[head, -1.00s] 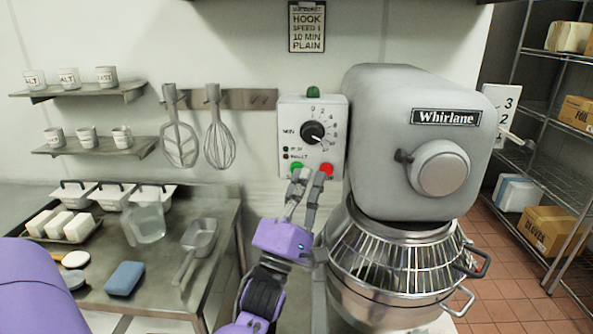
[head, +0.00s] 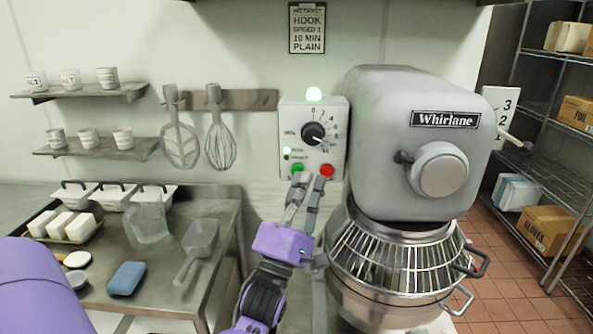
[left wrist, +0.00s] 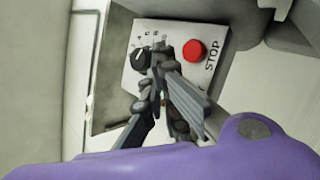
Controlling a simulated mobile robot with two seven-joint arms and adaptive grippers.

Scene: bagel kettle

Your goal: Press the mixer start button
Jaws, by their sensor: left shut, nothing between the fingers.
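The mixer (head: 410,140) labelled Whirlane stands right of centre, with a steel bowl and wire guard (head: 395,255) below its head. Its control box (head: 312,150) on the left has a dial (head: 312,132), a green start button (head: 297,170) and a red stop button (head: 327,170). The stop button (left wrist: 193,50) also shows in the left wrist view. My left gripper (head: 303,180) is shut and empty just below the two buttons. My right gripper is not seen.
A steel table (head: 215,250) at left holds a scoop (head: 197,245), a clear container, a blue sponge (head: 127,278) and white tubs. Two wall shelves carry cups. A whisk (head: 220,140) and a beater hang beside the control box. A wire rack (head: 550,150) with boxes stands at right.

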